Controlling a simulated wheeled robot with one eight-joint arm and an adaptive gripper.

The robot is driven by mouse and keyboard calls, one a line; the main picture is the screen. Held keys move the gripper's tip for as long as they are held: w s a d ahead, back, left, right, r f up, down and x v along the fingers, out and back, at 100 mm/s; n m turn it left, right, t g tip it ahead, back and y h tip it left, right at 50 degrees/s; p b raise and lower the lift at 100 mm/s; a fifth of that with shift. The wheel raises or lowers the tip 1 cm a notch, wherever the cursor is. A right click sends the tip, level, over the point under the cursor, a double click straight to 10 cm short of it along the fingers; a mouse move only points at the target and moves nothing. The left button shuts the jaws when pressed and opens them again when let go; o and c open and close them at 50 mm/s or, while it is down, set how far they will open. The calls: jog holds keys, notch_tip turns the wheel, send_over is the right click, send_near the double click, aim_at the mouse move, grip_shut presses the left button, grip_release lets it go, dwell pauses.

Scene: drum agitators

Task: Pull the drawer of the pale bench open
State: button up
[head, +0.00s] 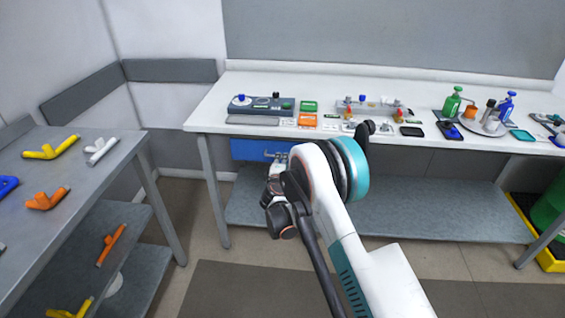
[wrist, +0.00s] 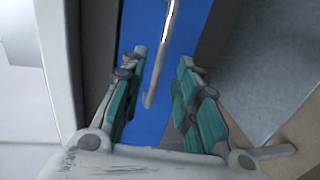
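The pale bench (head: 208,115) stands along the back wall. Its blue drawer (head: 252,150) hangs under the left end of the top and looks closed in the head view. The blue drawer front (wrist: 195,25) also fills the middle of the wrist view, with a silver bar handle (wrist: 164,50) on it. My gripper (wrist: 162,72) is open, its two green-padded fingers on either side of the handle's end. I cannot tell whether either finger touches it. In the head view my gripper is mostly hidden behind my arm, near the drawer's right end.
A grey device (head: 260,105), small trays, bottles and a dark tablet (head: 411,131) stand on the bench top. A lower shelf (head: 430,212) runs beneath. A grey table (head: 90,185) with coloured pipe pieces stands at left. Floor between them is clear.

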jog(key=shift+b+x, duration=0.4)
jog(key=shift+x, duration=1.45)
grip_shut()
